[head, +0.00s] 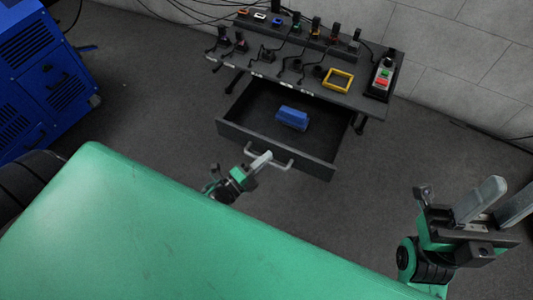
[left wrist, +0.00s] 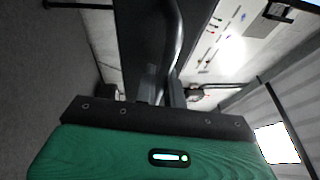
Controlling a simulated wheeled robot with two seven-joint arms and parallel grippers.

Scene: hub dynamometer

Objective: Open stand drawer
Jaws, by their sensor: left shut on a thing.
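The dark stand drawer (head: 275,148) is pulled well out from under the stand (head: 310,83). A blue block-shaped object (head: 292,118) lies inside it. The light grey handle (head: 284,164) is on the drawer's front. In the left wrist view the handle (left wrist: 176,40) runs up from between the fingers (left wrist: 163,93) beside the dark drawer front. My right gripper (head: 495,203) stands at the lower right, away from the drawer, with its fingers apart and empty.
A yellow frame (head: 338,80), a red-and-green button box (head: 382,76) and several small cabled items stand on the stand top. A blue cabinet (head: 45,75) is at the left. Bare floor (head: 380,190) lies right of the drawer.

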